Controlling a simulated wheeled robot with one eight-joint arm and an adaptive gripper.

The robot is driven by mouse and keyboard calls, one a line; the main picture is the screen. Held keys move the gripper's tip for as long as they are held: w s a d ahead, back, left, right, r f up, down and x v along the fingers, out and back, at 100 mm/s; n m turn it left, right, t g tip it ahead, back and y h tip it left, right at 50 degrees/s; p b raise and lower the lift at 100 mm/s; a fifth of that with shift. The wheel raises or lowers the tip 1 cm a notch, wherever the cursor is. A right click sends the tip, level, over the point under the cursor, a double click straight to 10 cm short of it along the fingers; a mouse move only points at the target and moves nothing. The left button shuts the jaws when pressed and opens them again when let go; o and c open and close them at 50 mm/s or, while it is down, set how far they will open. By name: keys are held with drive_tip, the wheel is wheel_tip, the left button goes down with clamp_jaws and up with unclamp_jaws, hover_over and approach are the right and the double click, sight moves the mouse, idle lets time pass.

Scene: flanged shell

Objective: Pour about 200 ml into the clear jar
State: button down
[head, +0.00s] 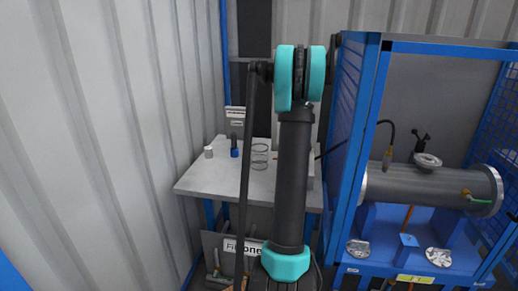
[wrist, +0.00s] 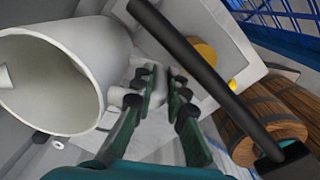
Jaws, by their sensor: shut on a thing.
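My gripper (wrist: 160,88) shows in the wrist view with its green fingers shut on the handle of a white jug (wrist: 100,48). The jug is large at the left of that view, tilted with its wide mouth toward the camera; I cannot make out liquid inside. In the head view the clear jar (head: 260,156) stands upright on the white table, just left of my arm. My gripper and the jug are hidden behind my arm there. I cannot pick out the clear jar in the wrist view.
On the table (head: 205,180) stand a small white bottle (head: 208,153) and a dark, blue-based item (head: 235,147). A blue-framed cage with a metal cylinder (head: 430,187) is at the right. A corrugated wall closes the left. The wrist view shows a wooden barrel (wrist: 262,118) at the right.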

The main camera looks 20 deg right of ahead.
drive_tip(key=shift+a, duration=0.2)
drive_tip(key=shift+w+a+f+h, duration=0.1)
drive_tip(key=shift+a+f+h, duration=0.3)
drive_tip(key=shift+h, duration=0.45)
drive_tip(key=shift+a+f+h, duration=0.35)
drive_tip(key=shift+a+h, duration=0.05)
drive_tip(key=shift+h, duration=0.45)
drive_tip(key=a+h, duration=0.1)
drive_tip(key=h, duration=0.1)
drive_tip(key=a+f+h, duration=0.1)
drive_tip(key=h, duration=0.1)
drive_tip(key=a+h, duration=0.1)
drive_tip(key=h, duration=0.1)
drive_tip(key=shift+w+f+g+h, duration=0.1)
drive_tip(key=shift+f+g+h, duration=0.1)
drive_tip(key=shift+g+h, duration=0.15)
drive_tip(key=shift+d+r+h, duration=0.1)
drive_tip(key=shift+r+h, duration=0.2)
drive_tip(key=shift+h, duration=0.05)
drive_tip(key=shift+a+f+h+p, duration=0.25)
drive_tip(key=shift+h+p, duration=0.05)
drive_tip(key=shift+h, duration=0.6)
drive_tip(key=shift+a+r+g+h, duration=0.2)
drive_tip(key=shift+r+h, duration=0.25)
drive_tip(key=shift+h, duration=0.45)
idle(1.3)
drive_tip(key=shift+a+r+h+p, duration=0.25)
drive_tip(key=shift+a+h+p, duration=0.15)
drive_tip(key=shift+p, duration=0.1)
idle(0.9)
